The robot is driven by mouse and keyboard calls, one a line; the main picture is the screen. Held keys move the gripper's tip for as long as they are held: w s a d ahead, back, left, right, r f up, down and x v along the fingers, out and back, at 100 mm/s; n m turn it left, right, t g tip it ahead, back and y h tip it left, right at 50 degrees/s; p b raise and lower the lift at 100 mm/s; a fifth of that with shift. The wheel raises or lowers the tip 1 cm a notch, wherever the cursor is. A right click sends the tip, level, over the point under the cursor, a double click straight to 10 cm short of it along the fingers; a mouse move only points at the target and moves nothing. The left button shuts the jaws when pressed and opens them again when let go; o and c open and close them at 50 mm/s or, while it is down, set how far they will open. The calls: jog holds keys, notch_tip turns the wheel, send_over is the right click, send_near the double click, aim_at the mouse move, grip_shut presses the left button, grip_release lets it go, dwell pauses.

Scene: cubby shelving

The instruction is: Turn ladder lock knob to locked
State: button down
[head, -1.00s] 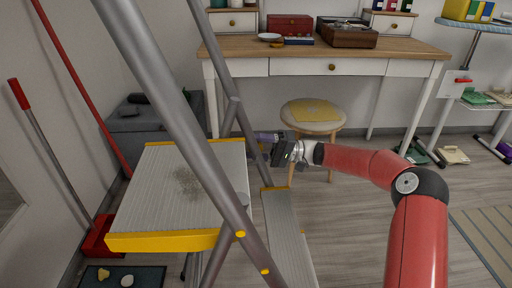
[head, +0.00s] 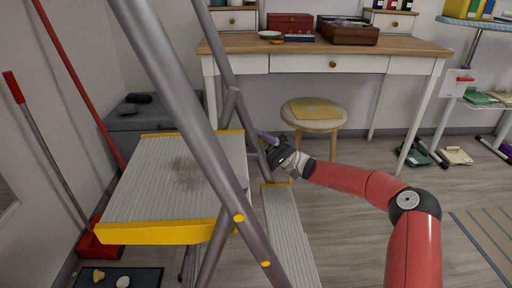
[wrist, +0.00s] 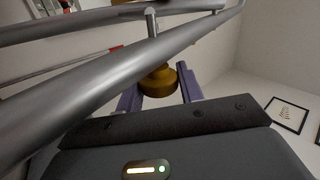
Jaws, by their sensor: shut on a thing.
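The step ladder (head: 180,100) stands at left centre in the head view, with grey metal rails and yellow-edged treads. Its brownish-yellow lock knob (wrist: 159,82) shows in the wrist view, on the far side of a grey ladder tube (wrist: 85,78). My gripper (head: 265,138) is beside the ladder's rear rail in the head view, its purple fingers partly behind that rail. In the wrist view the purple fingers lie on either side of the knob, shut on it. The knob cannot be made out in the head view, and its lock marking does not show.
A stool (head: 313,110) stands behind my gripper, under a white desk (head: 300,66). A grey box (head: 150,120) is behind the ladder. A red-handled broom and dustpan (head: 92,246) are at the left.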

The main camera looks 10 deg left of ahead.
jog(key=shift+f, duration=0.1)
jog(key=c, duration=0.9)
grip_release()
jog(key=shift+c, duration=0.2)
jog(key=v, duration=0.7)
jog(key=shift+d+f, duration=0.25)
jog(key=shift+d, duration=0.05)
jog(key=shift+w, duration=0.1)
